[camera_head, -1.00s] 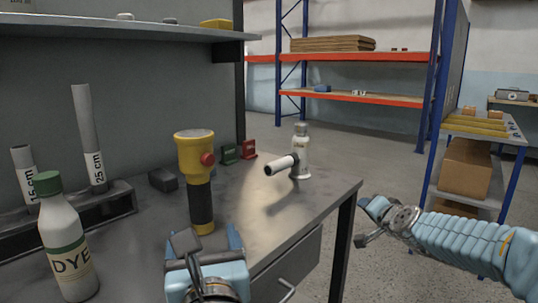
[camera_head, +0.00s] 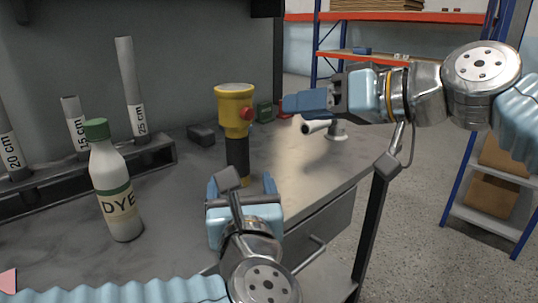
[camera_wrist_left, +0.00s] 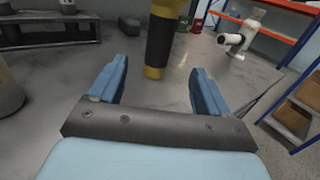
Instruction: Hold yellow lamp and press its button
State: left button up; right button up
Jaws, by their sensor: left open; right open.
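The yellow lamp (camera_head: 235,105) stands upright on the grey table, with a yellow head, a black handle and a red button (camera_head: 247,114) on its right side. My left gripper (camera_head: 241,186) is open just in front of the lamp's lower handle. In the left wrist view the lamp's black handle (camera_wrist_left: 160,42) stands just beyond and between the open fingers (camera_wrist_left: 160,82), apart from them. My right gripper (camera_head: 305,103) is to the right of the lamp at the height of its head, pointing left towards the button with a gap between them. Its fingers overlap in this view.
A white DYE bottle (camera_head: 117,195) with a green cap stands left of my left gripper. Behind it is a rack (camera_head: 70,190) with grey tubes. A white bottle-like device (camera_head: 337,131) is partly hidden behind my right arm. The table front has a drawer (camera_head: 320,225).

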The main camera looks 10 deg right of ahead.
aim_at(238, 159)
pick_arm(q)
jog(key=w, duration=1.2)
jog(key=shift+w+a, duration=0.1)
jog(key=shift+a, duration=0.15)
pick_arm(e)
jog(key=shift+w, duration=0.1)
pick_arm(q)
jog(key=c, duration=1.2)
jog(key=shift+o, duration=0.2)
pick_arm(e)
grip_shut()
jog(key=shift+f, duration=0.1)
